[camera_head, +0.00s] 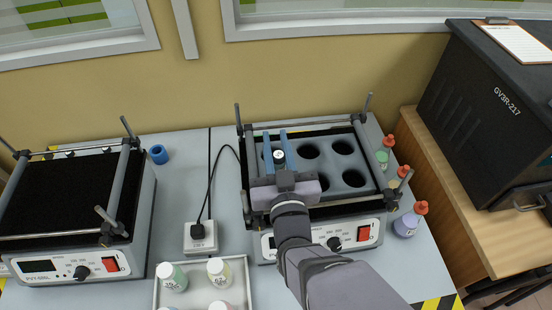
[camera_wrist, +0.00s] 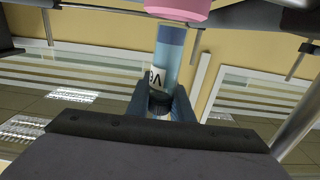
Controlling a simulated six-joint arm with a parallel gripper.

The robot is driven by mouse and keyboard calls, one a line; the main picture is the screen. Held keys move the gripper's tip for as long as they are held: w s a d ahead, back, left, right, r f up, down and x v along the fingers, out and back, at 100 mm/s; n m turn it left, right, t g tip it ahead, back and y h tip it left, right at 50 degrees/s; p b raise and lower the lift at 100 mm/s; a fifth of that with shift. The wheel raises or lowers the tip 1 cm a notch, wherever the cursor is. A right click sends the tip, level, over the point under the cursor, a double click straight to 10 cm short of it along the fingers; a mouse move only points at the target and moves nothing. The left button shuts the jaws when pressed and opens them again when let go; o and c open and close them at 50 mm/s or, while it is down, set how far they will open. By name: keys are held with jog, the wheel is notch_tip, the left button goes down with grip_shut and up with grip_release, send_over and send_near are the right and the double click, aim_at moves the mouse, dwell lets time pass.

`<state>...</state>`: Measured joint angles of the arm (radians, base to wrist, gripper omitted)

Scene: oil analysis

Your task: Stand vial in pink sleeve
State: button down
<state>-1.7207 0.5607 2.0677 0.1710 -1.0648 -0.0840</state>
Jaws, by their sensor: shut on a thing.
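My gripper (camera_head: 280,152) is over the left part of the right shaker's holed platform (camera_head: 327,198). Its blue fingers are shut on a vial with a white cap (camera_head: 280,155). In the wrist view, the vial (camera_wrist: 169,52) has a blue body and a white label, and is held near its cap end between the fingers (camera_wrist: 162,108). The pink sleeve (camera_wrist: 178,9) shows at the top edge of the wrist view, just beyond the vial's far end. Whether they touch cannot be told. The sleeve is hidden in the head view.
Metal posts and bars (camera_head: 367,104) surround the platform. Red-capped bottles (camera_head: 405,222) stand at its right. A blue ring (camera_head: 158,154) lies between the shakers. A tray (camera_head: 238,271) with white-capped vials is in front. A black machine (camera_head: 487,105) stands far right.

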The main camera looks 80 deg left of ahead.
jog(key=shift+f+b, duration=1.35)
jog(key=shift+f, duration=1.1)
jog(key=shift+f, duration=0.2)
jog(key=c, duration=1.6)
grip_release()
jog(key=shift+o, duration=0.2)
jog(key=shift+r, duration=0.1)
jog(key=shift+r, duration=0.15)
jog(key=shift+d, duration=0.3)
jog(key=d+b, duration=0.2)
jog(key=d, duration=0.9)
jog(key=shift+d, duration=0.25)
